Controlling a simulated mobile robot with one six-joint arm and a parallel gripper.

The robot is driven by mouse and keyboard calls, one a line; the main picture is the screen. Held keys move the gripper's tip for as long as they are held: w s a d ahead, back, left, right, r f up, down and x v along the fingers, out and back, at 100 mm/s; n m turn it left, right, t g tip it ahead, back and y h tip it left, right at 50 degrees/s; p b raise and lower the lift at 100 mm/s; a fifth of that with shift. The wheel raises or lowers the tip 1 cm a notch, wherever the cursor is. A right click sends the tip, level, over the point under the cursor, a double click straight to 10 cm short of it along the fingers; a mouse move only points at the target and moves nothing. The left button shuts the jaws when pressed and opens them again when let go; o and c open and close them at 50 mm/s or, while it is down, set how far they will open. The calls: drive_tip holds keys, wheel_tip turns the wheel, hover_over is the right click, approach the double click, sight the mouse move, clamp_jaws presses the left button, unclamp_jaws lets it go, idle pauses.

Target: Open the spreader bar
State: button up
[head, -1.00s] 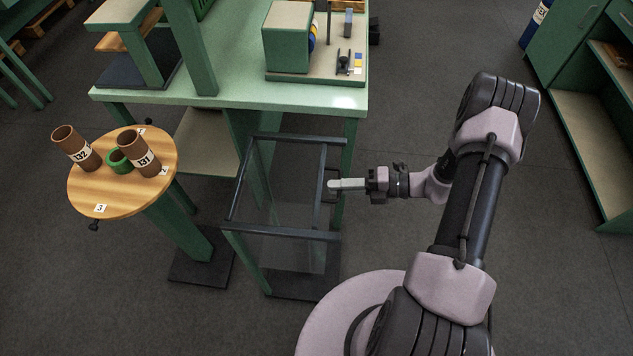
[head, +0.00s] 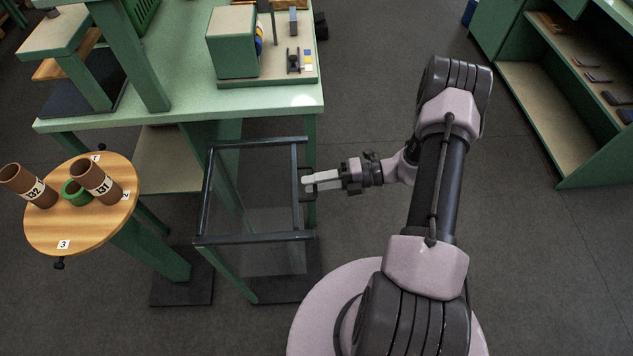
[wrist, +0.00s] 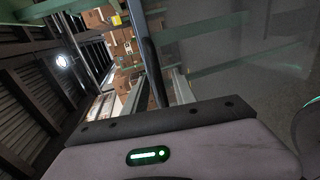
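The spreader bar (head: 297,170) is a dark bar across two dark rails, near their right ends in the head view. A small dark handle (head: 312,196) is on its right side. My gripper (head: 306,183) reaches in from the right with its pale fingers at this handle. It appears shut on the handle, though the fingertips partly hide the grip. In the wrist view a dark bar (wrist: 152,62) runs up past the gripper body; I cannot tell which bar it is.
The rails (head: 250,239) meet a left bar (head: 204,195) beside a green workbench (head: 270,101). A round wooden table (head: 95,232) with brown tubes (head: 95,180) stands at left. Open shelves (head: 550,115) stand at far right.

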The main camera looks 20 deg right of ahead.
drive_tip(key=shift+d, duration=0.1)
drive_tip(key=p+v, duration=0.3)
drive_tip(key=v, duration=1.4)
drive_tip(key=shift+d, duration=0.1)
